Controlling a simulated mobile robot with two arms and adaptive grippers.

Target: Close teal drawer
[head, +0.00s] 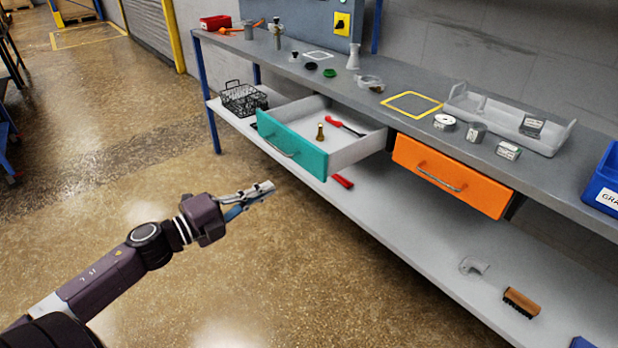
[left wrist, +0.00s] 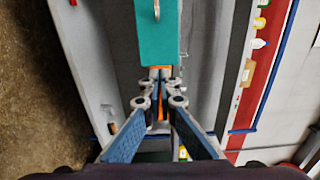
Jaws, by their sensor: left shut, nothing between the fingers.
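The teal drawer (head: 292,144) is pulled well out under the grey workbench. A red-handled tool (head: 342,125) and a brass piece (head: 320,132) are in it. Its front has a metal bar handle (head: 278,149). My left gripper (head: 262,190) is shut and empty, in front of and below the drawer in the head view, apart from it. In the left wrist view the teal front (left wrist: 157,40) shows just past the shut fingertips (left wrist: 160,75). My right gripper is in neither view.
An orange drawer (head: 452,177) sits to the right. The workbench top (head: 400,80) carries several small parts and a white tray (head: 515,118). The lower shelf (head: 400,235) holds a wire basket (head: 243,98) and a brush (head: 521,303). The floor at left is clear.

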